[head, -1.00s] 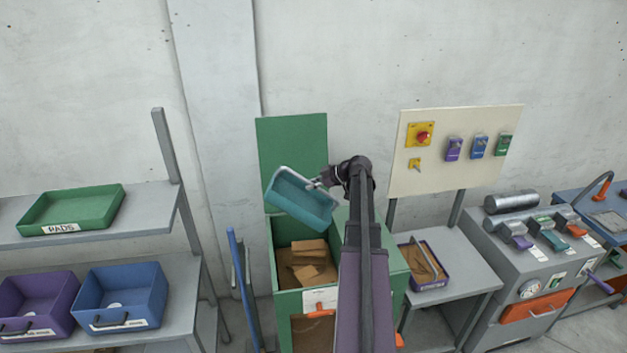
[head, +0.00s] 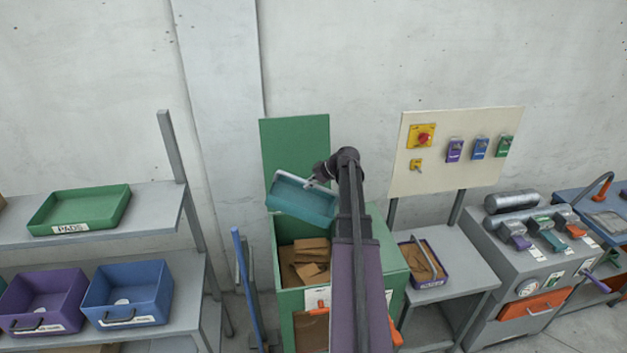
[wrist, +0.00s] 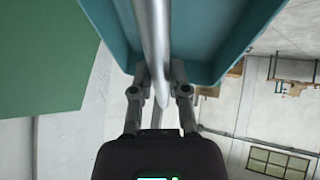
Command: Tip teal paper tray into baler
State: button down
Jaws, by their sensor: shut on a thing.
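The teal paper tray (head: 303,200) hangs tilted in the air over the open top of the green baler (head: 289,302). It also fills the top of the wrist view (wrist: 205,35). My gripper (head: 312,180) is shut on the tray's grey handle (wrist: 155,50), seen between the fingers in the wrist view (wrist: 160,85). The tray shows no paper inside on the part I can see. Brown cardboard pieces (head: 311,258) lie in the baler. The baler's green lid (head: 293,140) stands upright behind it. My arm hides the baler's right part.
A blue pole (head: 243,285) stands left of the baler. Shelves at left hold a green tray (head: 80,209), a purple bin (head: 42,300) and a blue bin (head: 128,292). A grey table (head: 465,262) with a purple tray (head: 424,264) stands right of the baler.

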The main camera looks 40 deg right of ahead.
aim_at(298, 178)
jog(key=w+a+r+g+h+p, duration=0.1)
jog(key=w+g+p, duration=0.1)
jog(key=p, duration=0.1)
jog(key=shift+a+r+h+p, duration=0.3)
jog(key=shift+a+h, duration=0.1)
jog(key=shift+w+a+r+g+h+p, duration=0.1)
jog(key=shift+w+a+g+h+p, duration=0.3)
jog(key=shift+g+h+p, duration=0.15)
dwell(0.3)
